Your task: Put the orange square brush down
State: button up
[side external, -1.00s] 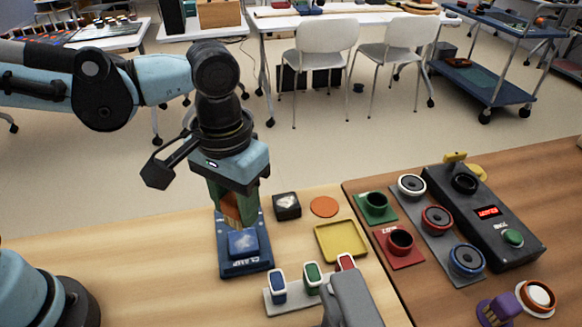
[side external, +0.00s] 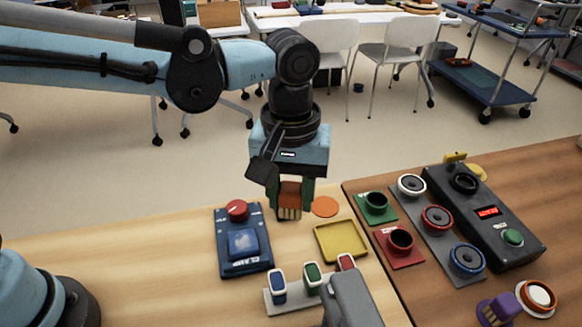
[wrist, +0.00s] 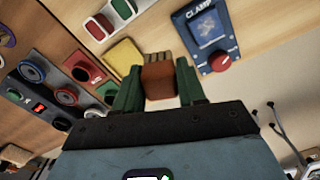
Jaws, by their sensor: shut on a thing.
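The orange square brush (side external: 290,192) has a brownish-orange block and pale bristles pointing down. My gripper (side external: 291,200) is shut on it, with a green finger on either side. In the wrist view the brush (wrist: 159,82) sits between the two fingers (wrist: 157,88). In the side view it hangs above the far edge of the light wood table, left of a flat orange disc (side external: 325,206). I cannot tell the exact height of the bristles above the table.
A blue clamp device (side external: 228,262) with a red knob (side external: 236,209) stands at left. A shallow yellow tray (side external: 341,241) lies at right. Several coloured switches (side external: 312,277) are in front. A purple brush (side external: 497,310) and a dark control box (side external: 490,226) are farther right.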

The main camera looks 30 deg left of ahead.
jog(key=w+d+f+n, duration=0.1)
jog(key=w+d+n, duration=0.3)
jog(key=d, duration=0.2)
send_over(325, 206)
notch_tip(325, 206, down, 7)
jog(key=shift+f, duration=2.15)
jog(key=shift+f, duration=0.2)
jog(key=o, duration=1.1)
jog(key=shift+r, duration=0.2)
